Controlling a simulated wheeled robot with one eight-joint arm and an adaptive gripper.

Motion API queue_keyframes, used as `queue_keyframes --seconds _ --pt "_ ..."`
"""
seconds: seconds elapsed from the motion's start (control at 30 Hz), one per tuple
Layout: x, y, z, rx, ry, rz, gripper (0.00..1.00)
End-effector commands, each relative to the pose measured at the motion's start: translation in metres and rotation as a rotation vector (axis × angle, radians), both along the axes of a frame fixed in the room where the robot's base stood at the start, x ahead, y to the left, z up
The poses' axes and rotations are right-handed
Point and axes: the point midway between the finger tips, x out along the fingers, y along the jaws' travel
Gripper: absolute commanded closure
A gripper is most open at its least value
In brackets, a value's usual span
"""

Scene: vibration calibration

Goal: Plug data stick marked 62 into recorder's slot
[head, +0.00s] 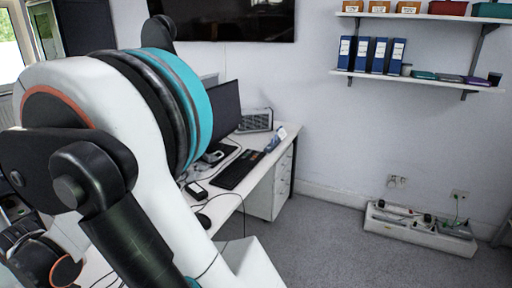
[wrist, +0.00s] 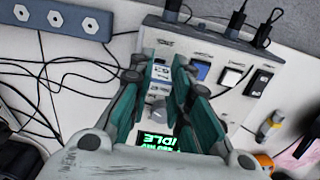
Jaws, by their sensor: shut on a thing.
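In the wrist view my gripper (wrist: 160,72) has its teal fingers shut on a small pale piece (wrist: 158,89), which looks like a data stick. Its marking is not readable, and the fingers hide part of it. Beneath the fingers lies a pale recorder box (wrist: 222,50) with a blue switch, a white switch and cables at its far edge. The recorder's slot cannot be made out, and I cannot tell whether the piece touches the box. My gripper is out of sight in the head view.
The head view shows a desk with a monitor (head: 224,108) and keyboard (head: 240,169).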

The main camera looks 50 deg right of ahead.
Motion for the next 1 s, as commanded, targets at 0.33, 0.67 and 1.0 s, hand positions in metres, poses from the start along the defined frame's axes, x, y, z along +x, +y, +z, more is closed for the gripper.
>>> queue_keyframes --seconds 0.33,0.67,1.0 --pt "-0.0001 0.0001 -0.0024 0.000 0.000 0.000 1.00" --pt "-0.0003 -0.0001 -0.0076 0.000 0.000 0.000 1.00" --pt "-0.0002 0.0001 -0.0084 0.000 0.000 0.000 1.00"
